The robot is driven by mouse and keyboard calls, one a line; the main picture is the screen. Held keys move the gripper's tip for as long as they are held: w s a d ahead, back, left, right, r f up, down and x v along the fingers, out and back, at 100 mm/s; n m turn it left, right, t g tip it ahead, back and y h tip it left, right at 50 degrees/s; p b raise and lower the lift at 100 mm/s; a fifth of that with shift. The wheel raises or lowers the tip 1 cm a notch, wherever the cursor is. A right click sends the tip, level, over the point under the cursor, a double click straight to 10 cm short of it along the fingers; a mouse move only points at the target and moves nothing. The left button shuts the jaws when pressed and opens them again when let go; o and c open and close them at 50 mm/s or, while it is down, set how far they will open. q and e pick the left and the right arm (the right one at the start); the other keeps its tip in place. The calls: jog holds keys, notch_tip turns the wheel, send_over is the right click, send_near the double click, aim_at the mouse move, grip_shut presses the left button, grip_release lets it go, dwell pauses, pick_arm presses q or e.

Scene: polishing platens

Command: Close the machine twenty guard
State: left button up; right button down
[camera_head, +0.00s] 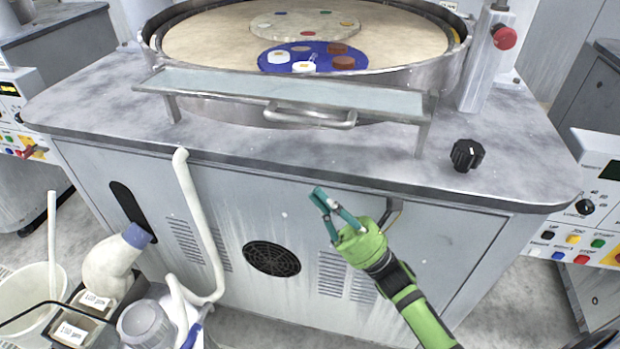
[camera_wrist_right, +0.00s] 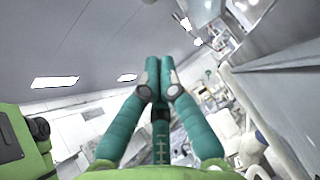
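The machine (camera_head: 90,110) in front of me has a round polishing platen in a metal bowl. Its guard (camera_head: 280,90) is a long flat pale panel lying low across the front of the bowl, leaving the platen uncovered. A curved metal handle (camera_head: 315,117) is on the guard's front side. No number twenty is readable on the machine. My right gripper (camera_head: 320,194) is in front of the cabinet, below and apart from the handle. In the right wrist view its fingertips (camera_wrist_right: 159,62) meet with nothing between them. My left gripper is not in view.
A black knob (camera_head: 467,155) stands on the worktop, right of the guard. A post with a red button (camera_head: 505,37) rises behind it. A pale hose (camera_head: 200,220), bottles and a bucket (camera_head: 30,300) crowd the lower left. Other machines flank this one.

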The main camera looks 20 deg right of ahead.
jog(key=p, duration=0.4)
send_near(272, 119)
jog(key=w+a, duration=0.3)
jog(key=r, duration=0.1)
jog(key=r+p, duration=0.1)
jog(key=r, duration=0.1)
jog(key=shift+w+d+p, duration=0.3)
jog(key=shift+w, duration=0.05)
